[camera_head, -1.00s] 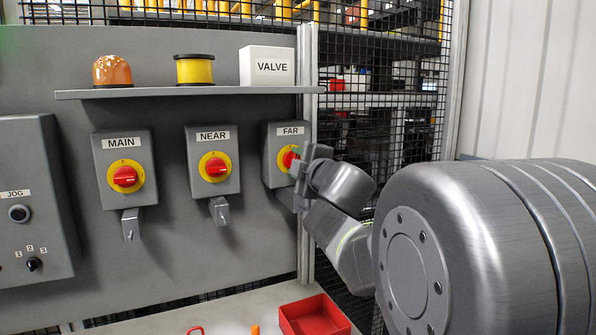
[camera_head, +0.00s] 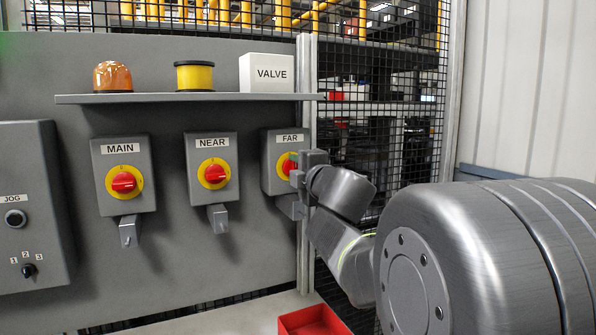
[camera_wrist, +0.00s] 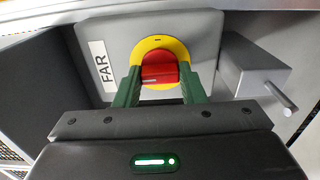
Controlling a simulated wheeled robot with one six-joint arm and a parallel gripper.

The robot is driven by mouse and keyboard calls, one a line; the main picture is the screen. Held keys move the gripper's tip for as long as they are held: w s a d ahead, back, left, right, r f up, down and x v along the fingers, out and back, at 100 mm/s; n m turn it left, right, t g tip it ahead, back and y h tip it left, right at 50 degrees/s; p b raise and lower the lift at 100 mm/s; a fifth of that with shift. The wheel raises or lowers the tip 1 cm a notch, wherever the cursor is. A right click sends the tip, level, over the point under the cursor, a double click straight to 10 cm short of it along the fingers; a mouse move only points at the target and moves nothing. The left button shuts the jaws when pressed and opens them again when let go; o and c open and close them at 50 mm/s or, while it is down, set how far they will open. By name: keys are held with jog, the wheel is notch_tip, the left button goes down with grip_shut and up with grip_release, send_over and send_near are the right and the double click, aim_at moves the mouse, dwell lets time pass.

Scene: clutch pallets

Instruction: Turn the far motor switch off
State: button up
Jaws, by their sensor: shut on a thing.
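The far switch is a grey box (camera_head: 272,178) labelled FAR, with a yellow ring and a red knob (camera_head: 287,166). My gripper (camera_head: 296,168) reaches it from the right and hides part of the knob in the head view. In the wrist view, the green fingers of my gripper (camera_wrist: 160,78) are shut on the red knob (camera_wrist: 158,68), one on each side. The yellow ring (camera_wrist: 160,42) shows around it, and the FAR label (camera_wrist: 102,67) stands sideways at left. A white mark shows on the knob's left part.
The near switch (camera_head: 213,150) and main switch (camera_head: 123,160) are on the same panel to the left, with their red knobs lying roughly level. A shelf (camera_head: 180,98) above carries a white VALVE box (camera_head: 267,73). A red tray (camera_head: 313,322) lies below. Mesh fence (camera_head: 405,150) is at right.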

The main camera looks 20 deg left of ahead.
jog(key=o, duration=1)
jog(key=shift+a, duration=0.1)
jog(key=p+v, duration=0.2)
jog(key=v, duration=1.1)
jog(key=shift+s+d, duration=0.25)
jog(key=shift+d, duration=0.05)
jog(key=shift+w+a, duration=0.1)
jog(key=shift+a, duration=0.05)
jog(key=b+x, duration=0.2)
jog(key=x, duration=1.1)
jog(key=shift+w+a, duration=0.15)
jog(key=shift+w, duration=0.1)
jog(key=shift+s, duration=0.1)
